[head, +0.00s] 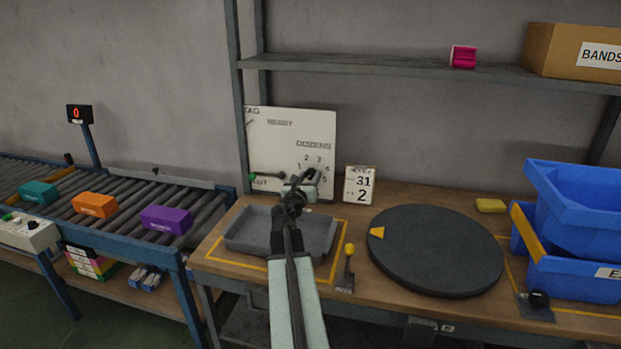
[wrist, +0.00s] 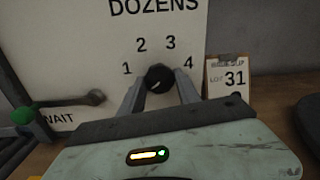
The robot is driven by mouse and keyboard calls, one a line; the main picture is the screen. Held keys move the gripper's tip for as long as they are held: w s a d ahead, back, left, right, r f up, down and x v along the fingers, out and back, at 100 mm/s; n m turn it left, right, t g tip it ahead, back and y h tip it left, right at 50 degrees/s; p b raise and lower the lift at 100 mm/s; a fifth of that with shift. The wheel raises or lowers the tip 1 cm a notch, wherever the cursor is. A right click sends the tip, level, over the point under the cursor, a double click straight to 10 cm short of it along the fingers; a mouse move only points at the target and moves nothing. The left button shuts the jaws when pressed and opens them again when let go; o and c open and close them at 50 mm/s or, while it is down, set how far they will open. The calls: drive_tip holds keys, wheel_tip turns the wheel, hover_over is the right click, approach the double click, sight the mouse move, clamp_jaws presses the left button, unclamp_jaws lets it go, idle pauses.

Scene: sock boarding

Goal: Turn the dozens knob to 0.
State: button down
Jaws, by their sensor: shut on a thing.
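The dozens knob (wrist: 159,79) is a round black knob on the white panel (head: 290,135), under the word DOZENS. In the wrist view the numbers 1, 2, 3 and 4 show around it; no 0 is visible there. A light mark on the knob's face is small, and I cannot tell which number it points to. My gripper (wrist: 160,92) is shut on the knob, one finger on each side. In the head view my gripper (head: 303,182) and arm hide part of the panel's lower edge.
A green-tipped lever (wrist: 25,116) by the word WAIT is left of the knob. A card reading 31 (wrist: 227,78) stands close at the right. A grey tray (head: 250,232) lies below my arm, with a yellow-topped lever (head: 349,262) and a dark round turntable (head: 435,250) to the right.

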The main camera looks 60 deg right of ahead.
drive_tip(key=shift+w+a, duration=0.1)
drive_tip(key=shift+w, duration=0.05)
drive_tip(key=c, duration=0.9)
unclamp_jaws()
drive_tip(key=shift+o, duration=0.2)
drive_tip(key=v, duration=0.7)
drive_tip(key=shift+a, duration=0.35)
